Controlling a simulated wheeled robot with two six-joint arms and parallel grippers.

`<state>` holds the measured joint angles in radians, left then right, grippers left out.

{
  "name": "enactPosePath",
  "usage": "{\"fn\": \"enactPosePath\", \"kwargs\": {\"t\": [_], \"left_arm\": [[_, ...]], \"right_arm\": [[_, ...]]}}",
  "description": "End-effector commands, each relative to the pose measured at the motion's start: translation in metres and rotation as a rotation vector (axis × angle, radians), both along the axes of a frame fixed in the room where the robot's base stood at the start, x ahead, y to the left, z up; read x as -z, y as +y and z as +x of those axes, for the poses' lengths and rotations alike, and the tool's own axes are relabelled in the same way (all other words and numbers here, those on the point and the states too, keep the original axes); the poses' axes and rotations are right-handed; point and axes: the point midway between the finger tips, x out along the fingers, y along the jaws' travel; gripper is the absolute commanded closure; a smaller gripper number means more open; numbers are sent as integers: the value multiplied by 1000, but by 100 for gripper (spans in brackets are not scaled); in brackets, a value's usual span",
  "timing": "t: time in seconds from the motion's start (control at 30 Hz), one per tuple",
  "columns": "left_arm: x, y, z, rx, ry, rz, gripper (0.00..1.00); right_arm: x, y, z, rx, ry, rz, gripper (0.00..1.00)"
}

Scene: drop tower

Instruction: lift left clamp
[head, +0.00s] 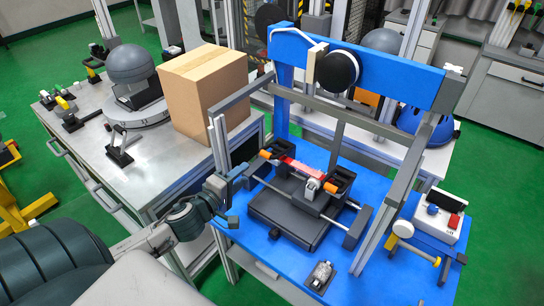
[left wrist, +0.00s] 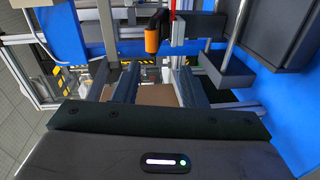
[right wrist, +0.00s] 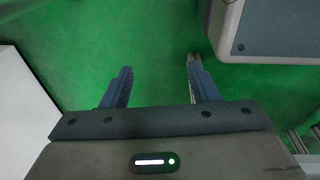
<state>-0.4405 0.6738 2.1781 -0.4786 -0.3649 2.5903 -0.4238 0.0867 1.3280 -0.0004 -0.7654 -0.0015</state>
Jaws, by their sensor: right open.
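The left clamp shows as an orange-tipped handle (head: 266,154) on a dark block at the left of the drop tower's black base (head: 290,212). A similar right clamp (head: 331,187) is on the other side, with a red bar (head: 303,169) between them. My left gripper (head: 238,196) is left of the base, apart from the left clamp. In the left wrist view its fingers (left wrist: 160,82) are spread and empty, with an orange handle (left wrist: 152,38) beyond them. My right gripper (right wrist: 161,82) is open and empty above the green floor; the head view does not show it.
Metal uprights (head: 219,155) of the tower's frame rise close to my left gripper, under a blue crossbeam (head: 360,68). A cardboard box (head: 203,88) stands on the left bench. A control box (head: 441,214) with a red button sits at the right of the blue table (head: 385,280).

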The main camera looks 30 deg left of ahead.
Motion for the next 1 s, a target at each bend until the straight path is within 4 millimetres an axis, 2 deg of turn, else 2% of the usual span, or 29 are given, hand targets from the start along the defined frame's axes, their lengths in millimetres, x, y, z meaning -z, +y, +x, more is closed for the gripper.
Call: {"fn": "enactPosePath", "kwargs": {"t": [0.13, 0.37, 0.6, 1.0], "left_arm": [[-9, -4, 2, 28, -22, -63, 62], [-9, -5, 15, 25, -25, -75, 62], [-5, -7, 42, 25, -24, -77, 62], [0, -12, 94, 25, -24, -75, 62]], "right_arm": [[-1, 0, 2, 0, -4, 0, 45], [-3, 0, 5, -1, -7, 0, 45], [-4, 1, 5, 0, 4, 0, 45], [-29, 5, 19, -4, -8, 1, 45]]}}
